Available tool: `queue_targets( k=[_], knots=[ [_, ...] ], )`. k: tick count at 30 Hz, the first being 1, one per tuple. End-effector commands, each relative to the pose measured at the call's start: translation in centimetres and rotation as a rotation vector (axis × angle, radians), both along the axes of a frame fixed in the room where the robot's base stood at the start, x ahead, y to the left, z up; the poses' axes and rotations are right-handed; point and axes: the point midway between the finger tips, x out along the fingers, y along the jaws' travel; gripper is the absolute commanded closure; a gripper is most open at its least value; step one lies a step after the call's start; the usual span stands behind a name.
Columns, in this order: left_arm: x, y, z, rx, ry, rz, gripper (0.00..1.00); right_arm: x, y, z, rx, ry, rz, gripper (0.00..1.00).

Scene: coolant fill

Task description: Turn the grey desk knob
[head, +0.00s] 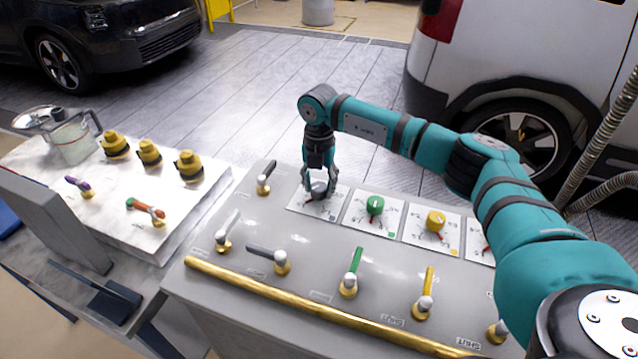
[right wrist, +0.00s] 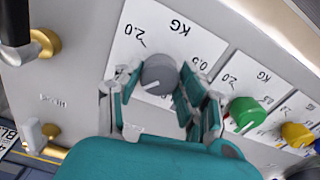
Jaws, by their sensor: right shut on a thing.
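The grey desk knob (right wrist: 159,74) sits on a white dial plate (right wrist: 128,48) marked "KG", "2.0" and "0.5". In the right wrist view my right gripper (right wrist: 160,90) has one finger on each side of the knob and is shut on it. The knob's white pointer mark faces the lower left in that view. In the head view my right gripper (head: 319,192) reaches down onto the leftmost dial, and its fingers partly cover the grey knob (head: 319,187). My left gripper does not show in either view.
A green knob (head: 375,205) and a yellow knob (head: 436,220) stand on plates to the right. Several lever handles, such as the green one (head: 354,268), rise from the desk in front. A brass rail (head: 300,305) runs along the front edge. A white table (head: 120,220) stands at left.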

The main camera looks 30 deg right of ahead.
Motion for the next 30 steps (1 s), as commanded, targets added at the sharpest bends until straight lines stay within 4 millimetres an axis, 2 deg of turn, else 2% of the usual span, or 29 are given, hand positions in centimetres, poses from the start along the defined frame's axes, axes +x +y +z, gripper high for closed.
queue_targets(
  k=[11,12,16,25,30],
  knots=[
    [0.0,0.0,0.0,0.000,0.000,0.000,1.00,0.2,-0.1,0.2,0.000,-0.006,-0.004,0.93],
    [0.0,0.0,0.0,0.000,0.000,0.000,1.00,0.2,-0.1,0.2,0.000,-0.006,-0.004,0.55],
    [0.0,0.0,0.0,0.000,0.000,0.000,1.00,0.1,-0.1,0.2,0.000,-0.005,-0.003,0.39],
    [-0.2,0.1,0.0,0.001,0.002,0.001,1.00,0.1,0.0,0.2,0.000,-0.003,-0.002,0.37],
    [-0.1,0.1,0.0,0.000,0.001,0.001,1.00,0.2,0.0,2.1,0.000,-0.006,-0.001,0.37]
  ],
)
